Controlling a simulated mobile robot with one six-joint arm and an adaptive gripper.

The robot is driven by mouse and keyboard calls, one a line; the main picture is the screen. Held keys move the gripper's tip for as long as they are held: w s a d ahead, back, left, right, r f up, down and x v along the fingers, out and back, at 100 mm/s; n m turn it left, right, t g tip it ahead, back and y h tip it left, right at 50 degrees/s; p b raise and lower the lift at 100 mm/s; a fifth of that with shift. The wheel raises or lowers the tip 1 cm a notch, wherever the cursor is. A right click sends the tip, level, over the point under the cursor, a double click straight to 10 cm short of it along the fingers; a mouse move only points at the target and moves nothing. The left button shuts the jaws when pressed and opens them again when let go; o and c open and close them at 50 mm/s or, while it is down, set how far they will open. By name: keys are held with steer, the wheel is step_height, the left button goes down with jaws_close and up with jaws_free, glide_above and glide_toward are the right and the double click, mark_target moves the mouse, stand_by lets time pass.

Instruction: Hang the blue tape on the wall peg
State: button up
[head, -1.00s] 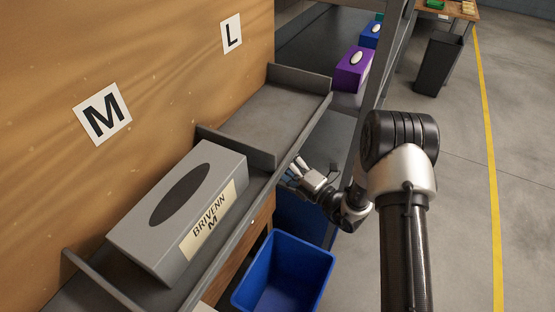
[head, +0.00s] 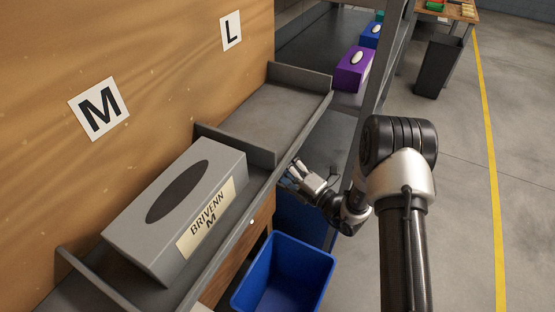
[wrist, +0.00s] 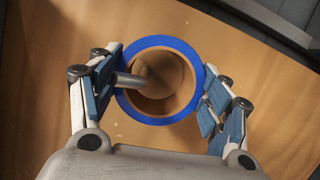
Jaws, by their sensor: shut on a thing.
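The blue tape (wrist: 160,41) is a ring between the two fingers of my gripper (wrist: 160,78) in the wrist view. My gripper is shut on it, with a blue-padded finger at each side. A grey metal peg (wrist: 131,80) shows at the left of the ring's hole, with a round tan shape behind it in the hole. I cannot tell how far the peg reaches through the ring. In the head view my gripper (head: 294,174) is beyond the shelf's front edge, and the tape is not clearly seen there.
A grey box (head: 180,210) marked BRIVENN M sits on the grey shelf (head: 265,115) along the wooden wall (head: 150,45). A blue bin (head: 285,275) stands below. A purple box (head: 352,70) lies farther back.

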steer(key=shift+s+f, duration=0.2)
steer(key=shift+f, duration=0.3)
steer(key=o, duration=0.9)
steer(key=shift+w+f, duration=0.1)
steer(key=o, duration=0.3)
steer(key=shift+o, duration=0.3)
steer(key=shift+r, duration=0.2)
steer(key=shift+r, duration=0.1)
steer(key=s+d+p, duration=0.1)
steer(key=s+d, duration=0.3)
steer(key=d, duration=0.6)
stand_by(0.6)
steer(key=shift+d, duration=0.1)
stand_by(0.3)
